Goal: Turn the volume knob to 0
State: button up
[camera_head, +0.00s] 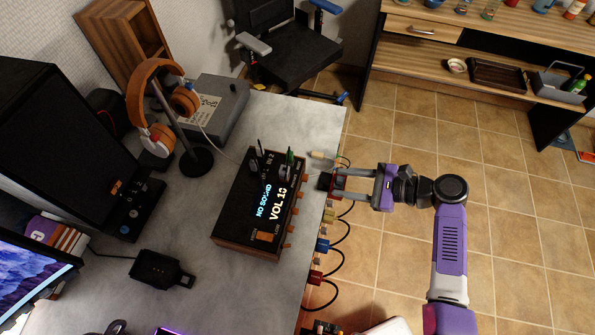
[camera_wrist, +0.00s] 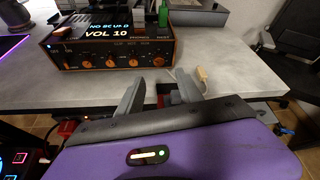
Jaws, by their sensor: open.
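A dark, wood-trimmed audio unit (camera_head: 237,205) sits on the grey desk, with its knob side facing the desk's right edge. Its display (camera_head: 271,203) reads "NO SOUND" and "VOL 10". In the wrist view the unit (camera_wrist: 75,50) shows its front panel with a row of several orange knobs (camera_wrist: 112,61). Their labels are too small to tell which is the volume knob. My purple gripper (camera_head: 335,183) is open and empty, just off the desk's right edge. In the wrist view the gripper's fingers (camera_wrist: 160,88) point towards the panel, apart from the knobs.
Coloured plugs and cables (camera_head: 322,245) line the edge of the grey desk (camera_head: 190,255). A headphone stand (camera_head: 196,161) and a grey box (camera_head: 222,100) stand behind the unit. An office chair (camera_head: 290,55) stands at the top. Tiled floor (camera_head: 400,260) is open to the right.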

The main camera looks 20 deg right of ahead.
aim_at(305, 178)
jog(key=shift+w+a, duration=0.4)
jog(key=shift+a, duration=0.15)
jog(key=shift+x, duration=3.6)
jog(key=shift+f, duration=0.1)
grip_shut()
